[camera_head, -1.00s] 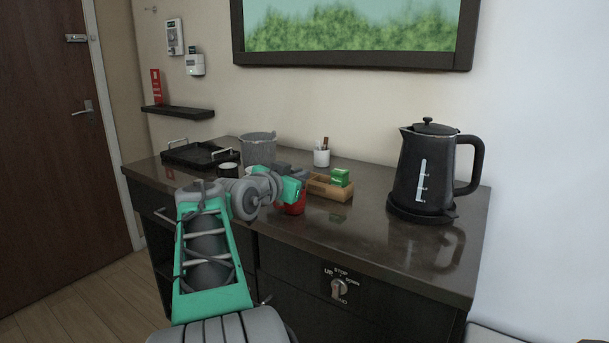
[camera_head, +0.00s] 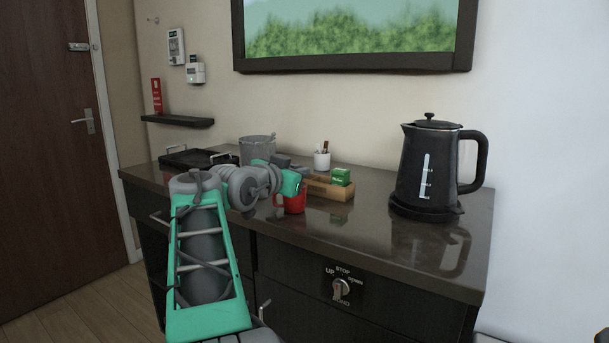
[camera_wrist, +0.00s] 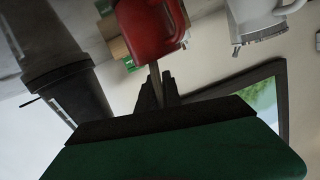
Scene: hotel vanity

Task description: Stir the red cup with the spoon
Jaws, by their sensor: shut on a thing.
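The red cup (camera_head: 295,204) stands on the dark counter, partly hidden by my arm in the head view. It also shows, seemingly upside down, at the top of the wrist view (camera_wrist: 148,32). My gripper (camera_wrist: 157,88) is shut on the thin grey handle of the spoon (camera_wrist: 154,72). The handle points from the fingers toward the red cup. The spoon's far end is hidden at the cup; I cannot tell how deep it reaches. In the head view my gripper (camera_head: 302,178) is just above the cup, and the spoon cannot be made out.
A wooden box with a green packet (camera_head: 340,177) stands right of the cup, with a white pen holder (camera_head: 322,160) behind. A grey bucket (camera_head: 257,149) and black tray (camera_head: 190,158) are back left. A black kettle (camera_head: 427,170) stands right; the counter before it is clear.

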